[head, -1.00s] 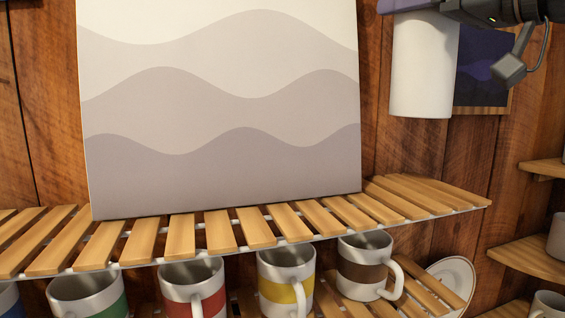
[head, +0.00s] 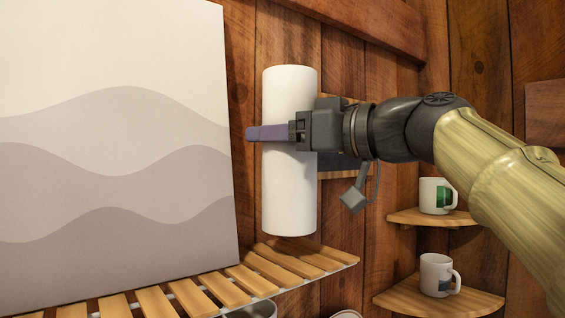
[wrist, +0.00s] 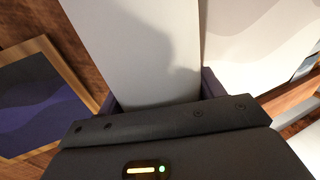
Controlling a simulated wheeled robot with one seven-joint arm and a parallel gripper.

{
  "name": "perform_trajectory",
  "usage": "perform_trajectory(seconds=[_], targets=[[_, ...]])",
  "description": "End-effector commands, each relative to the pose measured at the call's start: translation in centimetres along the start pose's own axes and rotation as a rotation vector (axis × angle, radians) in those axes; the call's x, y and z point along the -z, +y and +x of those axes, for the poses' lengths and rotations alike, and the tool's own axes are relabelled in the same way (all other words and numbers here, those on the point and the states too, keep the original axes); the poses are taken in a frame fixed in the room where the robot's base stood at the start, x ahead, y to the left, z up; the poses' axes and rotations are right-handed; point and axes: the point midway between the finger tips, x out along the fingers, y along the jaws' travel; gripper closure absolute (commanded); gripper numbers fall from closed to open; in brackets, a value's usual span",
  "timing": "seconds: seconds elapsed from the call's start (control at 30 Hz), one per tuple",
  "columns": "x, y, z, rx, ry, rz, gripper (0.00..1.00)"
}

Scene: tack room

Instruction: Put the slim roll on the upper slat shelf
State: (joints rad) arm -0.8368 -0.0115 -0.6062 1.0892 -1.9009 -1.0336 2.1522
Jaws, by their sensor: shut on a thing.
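The slim roll is a tall white cylinder (head: 290,195), upright in the head view. My gripper (head: 268,133) is shut on it a little above its middle, with a purple finger across its front. In the wrist view the white roll (wrist: 140,50) fills the space between the two fingers (wrist: 158,95). The upper slat shelf (head: 215,290) has light wooden slats and runs along the bottom of the head view. The roll's lower end appears just above the right part of the shelf; I cannot tell how wide the gap is.
A large wavy grey panel (head: 110,150) stands on the shelf, left of the roll. A dark framed picture (wrist: 45,95) hangs on the wooden wall. Corner shelves (head: 435,218) at right hold a green-marked mug (head: 432,195) and another mug (head: 436,272). Mugs stand below the slats.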

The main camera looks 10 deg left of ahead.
Motion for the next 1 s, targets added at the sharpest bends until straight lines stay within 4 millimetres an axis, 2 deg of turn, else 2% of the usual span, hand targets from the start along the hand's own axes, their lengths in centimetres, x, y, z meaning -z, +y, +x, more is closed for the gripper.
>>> perform_trajectory(seconds=[0.37, 0.73, 1.0], targets=[[-0.2, 0.0, 0.0, -0.001, 0.001, 0.000, 0.57], [-3.3, -0.1, -0.1, 0.001, 0.000, 0.003, 0.57], [-3.7, 0.0, 0.0, -0.001, -0.001, -0.001, 0.57]])
